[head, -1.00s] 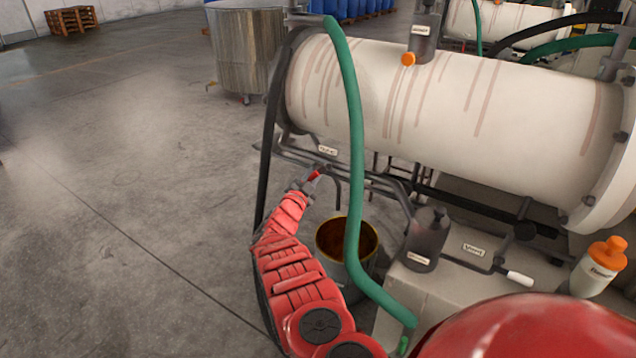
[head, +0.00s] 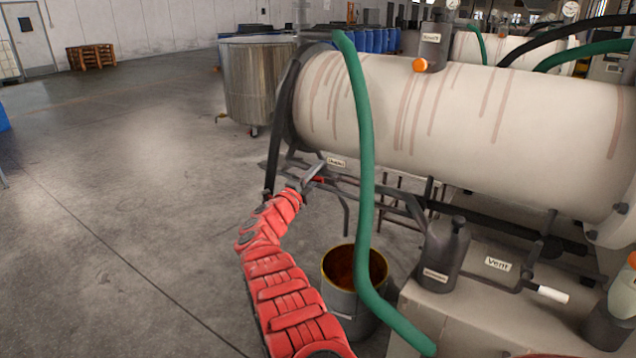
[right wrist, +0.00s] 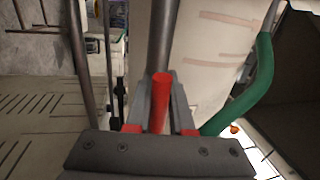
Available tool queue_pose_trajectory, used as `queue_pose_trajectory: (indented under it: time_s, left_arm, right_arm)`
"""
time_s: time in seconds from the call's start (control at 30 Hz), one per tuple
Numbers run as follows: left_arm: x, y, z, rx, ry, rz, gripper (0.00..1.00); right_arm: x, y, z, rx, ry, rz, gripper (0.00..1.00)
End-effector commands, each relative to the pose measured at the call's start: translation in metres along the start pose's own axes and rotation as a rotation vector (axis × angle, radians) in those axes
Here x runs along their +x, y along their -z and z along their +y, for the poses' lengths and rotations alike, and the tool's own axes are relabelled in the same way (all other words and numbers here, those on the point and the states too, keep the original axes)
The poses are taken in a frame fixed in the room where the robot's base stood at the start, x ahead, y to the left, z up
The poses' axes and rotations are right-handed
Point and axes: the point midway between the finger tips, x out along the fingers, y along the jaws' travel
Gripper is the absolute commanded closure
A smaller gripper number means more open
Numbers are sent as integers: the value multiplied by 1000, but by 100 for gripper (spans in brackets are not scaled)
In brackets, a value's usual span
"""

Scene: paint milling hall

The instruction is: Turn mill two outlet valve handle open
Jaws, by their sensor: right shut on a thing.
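The red valve handle (head: 319,180) sits on the piping under the left end of the cream mill drum (head: 450,110), just below a small label (head: 336,162). My right gripper (head: 311,180) is at this handle. In the right wrist view the red handle (right wrist: 160,100) lies lengthwise between the two grey fingers of my right gripper (right wrist: 159,92), which are shut on it. The valve body is mostly hidden behind the gripper. My left gripper is not in view.
A bucket with brown contents (head: 345,275) stands under the pipes. A green hose (head: 365,180) hangs in front of the drum. A steel vat (head: 258,85) stands behind. The floor at left is clear.

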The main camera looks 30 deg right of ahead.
Motion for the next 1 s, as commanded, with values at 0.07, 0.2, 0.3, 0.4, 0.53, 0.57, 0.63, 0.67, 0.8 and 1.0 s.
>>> queue_pose_trajectory:
  time_s: [0.07,0.2,0.3,0.4,0.53,0.57,0.63,0.67,0.8,1.0]
  left_arm:
    - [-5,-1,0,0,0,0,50]
    - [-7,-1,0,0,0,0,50]
    - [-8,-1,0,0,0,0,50]
    - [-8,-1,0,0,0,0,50]
    - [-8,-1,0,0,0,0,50]
    - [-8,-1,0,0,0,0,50]
    - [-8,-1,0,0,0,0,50]
    - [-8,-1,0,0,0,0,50]
    - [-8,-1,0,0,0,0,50]
    - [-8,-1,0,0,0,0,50]
  right_arm:
    - [0,0,1,23,0,4,100]
    - [0,0,-2,49,-1,9,100]
    - [0,0,-2,57,-2,11,100]
    - [1,0,-3,60,-1,12,100]
    - [1,1,-3,59,-1,12,100]
    - [1,1,-3,59,-1,12,100]
    - [1,1,-3,59,-1,13,100]
    - [1,1,-3,59,-1,13,100]
    - [1,1,-3,58,-1,13,56]
    - [1,1,-3,58,0,13,49]
